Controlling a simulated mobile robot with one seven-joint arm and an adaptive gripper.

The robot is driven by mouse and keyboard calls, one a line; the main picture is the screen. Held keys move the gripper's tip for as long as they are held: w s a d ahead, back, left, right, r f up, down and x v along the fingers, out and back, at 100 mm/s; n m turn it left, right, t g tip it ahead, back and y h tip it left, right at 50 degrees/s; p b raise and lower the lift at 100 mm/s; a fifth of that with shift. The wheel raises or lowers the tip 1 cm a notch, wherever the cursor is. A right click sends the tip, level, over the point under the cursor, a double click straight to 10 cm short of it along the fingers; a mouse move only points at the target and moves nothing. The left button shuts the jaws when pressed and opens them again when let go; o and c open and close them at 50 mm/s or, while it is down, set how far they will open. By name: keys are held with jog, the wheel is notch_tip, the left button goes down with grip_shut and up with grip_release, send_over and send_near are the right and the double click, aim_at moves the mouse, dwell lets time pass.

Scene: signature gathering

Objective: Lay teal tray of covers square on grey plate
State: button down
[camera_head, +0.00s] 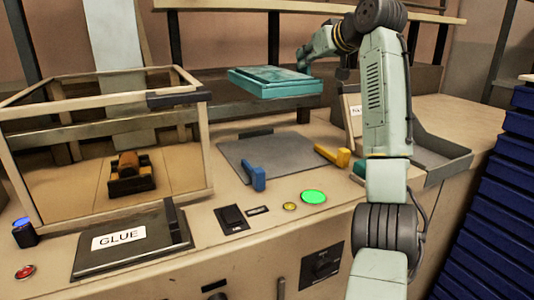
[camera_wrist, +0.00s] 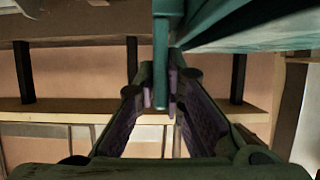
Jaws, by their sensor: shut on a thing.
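The teal tray (camera_head: 273,83) hangs in the air above the bench, roughly level, with a flat teal layer showing inside its rim. My gripper (camera_head: 303,60) holds it at its back right side. In the wrist view my gripper (camera_wrist: 160,95) is shut on a thin upright teal part (camera_wrist: 161,50) of the tray, and the tray's underside (camera_wrist: 255,30) fills the upper right. The grey plate (camera_head: 275,158) lies on the bench below the tray and is bare. The covers cannot be told apart from the tray.
A blue clamp (camera_head: 253,176) and a yellow clamp (camera_head: 333,155) stand at the plate's front and right edges. A framed box (camera_head: 105,100) stands left, and a GLUE-labelled lid (camera_head: 130,243) lies in front. A grey tray (camera_head: 440,157) is at right, beside stacked blue shelves (camera_head: 495,200).

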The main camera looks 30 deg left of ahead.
jog(key=shift+w+a+f, duration=0.1)
jog(key=shift+f, duration=0.15)
notch_tip(320, 180, down, 18)
jog(key=shift+r+p, duration=0.2)
jog(key=shift+p, duration=0.65)
jog(key=c, duration=2.1)
grip_release()
jog(key=shift+f, duration=0.1)
jog(key=o, duration=0.4)
jog(key=b+v, duration=0.3)
jog(key=v, duration=0.9)
